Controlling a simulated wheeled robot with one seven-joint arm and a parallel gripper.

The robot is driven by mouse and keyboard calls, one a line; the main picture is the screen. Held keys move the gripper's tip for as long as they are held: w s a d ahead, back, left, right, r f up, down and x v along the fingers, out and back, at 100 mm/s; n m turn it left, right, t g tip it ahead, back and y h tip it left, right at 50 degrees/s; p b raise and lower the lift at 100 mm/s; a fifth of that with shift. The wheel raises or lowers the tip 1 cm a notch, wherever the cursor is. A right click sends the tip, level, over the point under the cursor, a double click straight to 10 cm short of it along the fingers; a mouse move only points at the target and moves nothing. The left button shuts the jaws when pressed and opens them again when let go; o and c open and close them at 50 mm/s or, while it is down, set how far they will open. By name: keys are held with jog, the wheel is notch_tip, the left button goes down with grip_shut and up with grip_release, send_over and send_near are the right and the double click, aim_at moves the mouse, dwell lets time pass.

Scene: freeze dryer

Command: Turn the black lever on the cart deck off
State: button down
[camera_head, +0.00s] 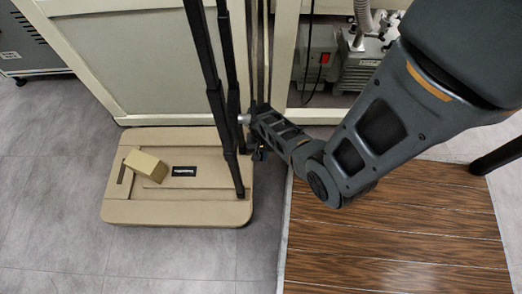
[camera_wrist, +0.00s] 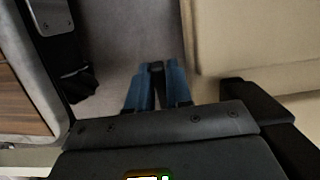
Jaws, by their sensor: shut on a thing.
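The beige cart deck (camera_head: 165,212) is low at the left of the head view. Its edge also fills the upper right of the wrist view (camera_wrist: 255,50). My gripper (camera_head: 258,153) is beside the deck's right edge, mostly hidden by black posts and my arm. In the wrist view, the blue fingers of my gripper (camera_wrist: 157,84) are shut on a small black piece, which looks like the black lever (camera_wrist: 157,68). The rest of the lever and its base are hidden, so I cannot tell its angle.
Black upright posts (camera_head: 212,85) stand close to my gripper. A cardboard-coloured box (camera_head: 146,165) lies on the deck. A beige cabinet (camera_head: 125,65) stands behind, with a pump (camera_head: 357,68) at right. A wooden surface (camera_head: 390,235) is at lower right; grey floor is open at lower left.

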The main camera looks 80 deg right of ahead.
jog(key=shift+f+h, duration=0.25)
jog(key=shift+h, duration=0.65)
jog(key=c, duration=1.4)
grip_release()
notch_tip(320, 180, up, 8)
jog(key=p, duration=0.5)
jog(key=shift+a+f, duration=0.1)
jog(key=shift+s, duration=0.1)
